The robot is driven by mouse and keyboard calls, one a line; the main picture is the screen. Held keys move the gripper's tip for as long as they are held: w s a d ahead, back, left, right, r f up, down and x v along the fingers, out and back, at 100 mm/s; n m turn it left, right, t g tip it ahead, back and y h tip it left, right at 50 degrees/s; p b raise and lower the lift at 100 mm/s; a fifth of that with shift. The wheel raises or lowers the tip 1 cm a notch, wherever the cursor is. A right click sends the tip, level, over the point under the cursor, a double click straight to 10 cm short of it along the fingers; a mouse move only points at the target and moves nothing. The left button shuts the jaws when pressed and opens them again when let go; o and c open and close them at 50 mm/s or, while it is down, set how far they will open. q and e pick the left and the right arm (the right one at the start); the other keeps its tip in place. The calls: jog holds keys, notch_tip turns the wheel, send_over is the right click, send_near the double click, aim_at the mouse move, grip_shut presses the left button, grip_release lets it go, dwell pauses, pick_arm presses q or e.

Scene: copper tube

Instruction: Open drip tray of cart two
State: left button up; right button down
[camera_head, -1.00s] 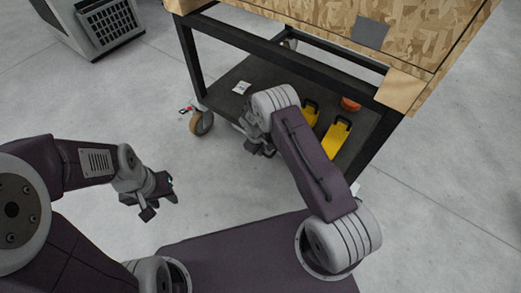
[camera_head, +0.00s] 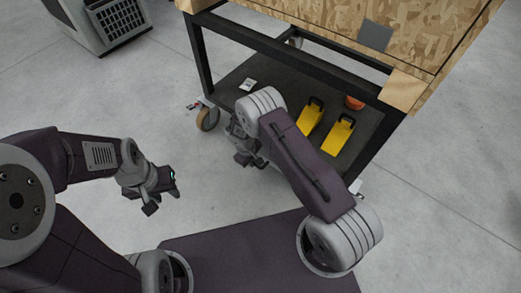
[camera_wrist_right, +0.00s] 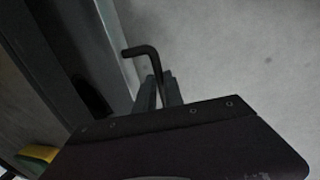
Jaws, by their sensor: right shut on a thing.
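The cart (camera_head: 300,43) has a black frame and a wood-chip panel above a dark lower shelf (camera_head: 232,85). I cannot clearly make out the drip tray; my right arm covers part of the cart's near edge. My right gripper (camera_head: 243,158) is low in front of that edge. In the right wrist view its fingers (camera_wrist_right: 157,92) are shut on a thin black bent bar (camera_wrist_right: 142,51), which looks like a handle. Whether it belongs to the tray cannot be told. My left gripper (camera_head: 163,195) is open and empty over the floor, apart from the cart.
Yellow pieces (camera_head: 338,135), an orange object (camera_head: 354,103) and a small white card (camera_head: 247,84) are on the lower shelf. A caster wheel (camera_head: 207,118) stands at the cart's left corner. A grey crate-like box (camera_head: 118,24) is at the upper left. The floor between is clear.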

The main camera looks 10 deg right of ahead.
jog(key=s+a, duration=0.9)
jog(key=a, duration=0.3)
jog(key=shift+s+a, duration=0.25)
jog(key=shift+s, duration=0.1)
jog(key=c, duration=1.7)
grip_release()
jog(key=r+p, duration=0.2)
jog(key=r, duration=0.1)
jog(key=a+r+p, duration=0.1)
jog(key=r+p, duration=0.1)
jog(key=r, duration=0.1)
jog(key=s+r+p, duration=0.1)
jog(key=r+p, duration=0.1)
jog(key=r, duration=0.1)
jog(key=shift+a, duration=0.2)
